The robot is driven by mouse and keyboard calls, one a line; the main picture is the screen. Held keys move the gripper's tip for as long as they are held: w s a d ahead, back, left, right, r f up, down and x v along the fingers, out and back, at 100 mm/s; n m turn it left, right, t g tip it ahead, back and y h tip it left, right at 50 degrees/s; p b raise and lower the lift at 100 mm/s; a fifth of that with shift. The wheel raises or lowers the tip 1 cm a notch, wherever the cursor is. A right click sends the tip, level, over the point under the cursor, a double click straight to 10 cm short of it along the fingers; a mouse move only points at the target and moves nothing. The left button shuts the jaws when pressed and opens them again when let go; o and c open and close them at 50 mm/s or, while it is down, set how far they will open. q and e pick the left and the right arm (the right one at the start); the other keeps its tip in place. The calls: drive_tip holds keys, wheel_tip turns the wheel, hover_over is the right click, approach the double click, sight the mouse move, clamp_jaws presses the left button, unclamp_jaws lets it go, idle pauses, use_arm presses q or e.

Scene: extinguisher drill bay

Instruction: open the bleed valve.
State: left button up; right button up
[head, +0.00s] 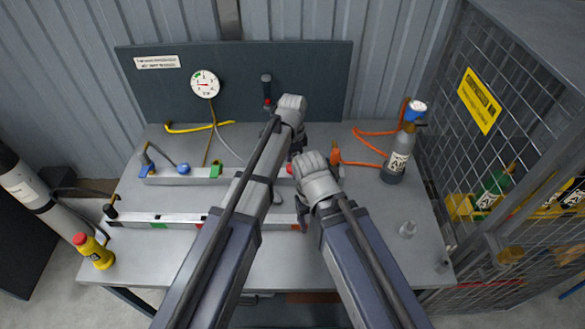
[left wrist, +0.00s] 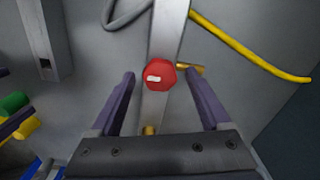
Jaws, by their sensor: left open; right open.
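In the left wrist view a round red knob (left wrist: 159,76) with a short white mark sits on a pale metal bar (left wrist: 168,30), with brass fittings (left wrist: 189,67) beside and below it. It may be the bleed valve; no label is readable. My left gripper (left wrist: 160,84) is open, one finger on each side of the knob, with gaps to both. In the head view my left gripper (head: 296,147) is over the middle of the table, mostly hidden by its own wrist. My right gripper (head: 303,209) is open close by, over the front rail's right end, its fingers partly hidden.
A gauge (head: 205,84) and a dark lever (head: 266,90) are at the back panel (head: 320,75). A mesh cage (head: 490,120) bounds the right side. Hoses lie at the back.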

use_arm(q)
clamp_jaws()
idle(0.7)
